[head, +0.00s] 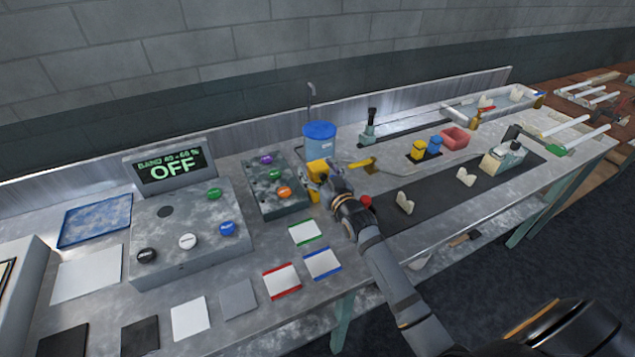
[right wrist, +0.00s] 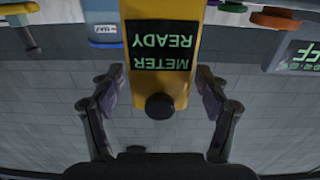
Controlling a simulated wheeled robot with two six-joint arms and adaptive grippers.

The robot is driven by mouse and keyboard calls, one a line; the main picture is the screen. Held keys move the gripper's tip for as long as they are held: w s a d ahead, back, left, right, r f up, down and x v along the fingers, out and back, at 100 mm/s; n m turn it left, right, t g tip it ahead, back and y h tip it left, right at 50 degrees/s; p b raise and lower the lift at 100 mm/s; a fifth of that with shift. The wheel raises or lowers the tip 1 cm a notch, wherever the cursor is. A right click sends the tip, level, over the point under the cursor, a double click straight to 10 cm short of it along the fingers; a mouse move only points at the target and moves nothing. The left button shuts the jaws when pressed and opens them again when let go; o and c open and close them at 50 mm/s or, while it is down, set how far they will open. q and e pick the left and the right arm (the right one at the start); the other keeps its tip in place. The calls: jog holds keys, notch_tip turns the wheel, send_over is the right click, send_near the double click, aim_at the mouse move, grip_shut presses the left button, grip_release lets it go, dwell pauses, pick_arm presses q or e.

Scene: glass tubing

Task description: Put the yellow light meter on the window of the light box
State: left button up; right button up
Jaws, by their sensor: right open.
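The yellow light meter (head: 317,170) stands behind my right gripper (head: 327,184), to the right of the control box with small knobs. In the right wrist view the meter (right wrist: 159,22) appears upside down, its screen reading "METER READY". My right gripper is open there, with one finger on each side of the meter and gaps visible. The light box (head: 185,235) is at the left, with a sign reading "BAND 40-60 % OFF". Its window appears to be the dark round spot (head: 165,211) on its top, which is bare. My left gripper is not in view.
The knob box (head: 265,190) stands between the light box and the meter. A blue-lidded container (head: 319,142) is just behind the meter. A yellow-handled tool (head: 362,164) and a red knob (head: 365,201) are close on the right. Flat coloured cards (head: 282,280) lie in front.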

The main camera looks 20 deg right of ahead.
jog(key=shift+r, duration=0.1)
jog(key=c, duration=1.5)
jog(key=shift+r, duration=0.5)
jog(key=s+a+r+b, duration=0.1)
jog(key=s+a+r, duration=0.4)
jog(key=s+r, duration=0.7)
jog(key=shift+s, duration=0.5)
jog(key=shift+a, duration=0.1)
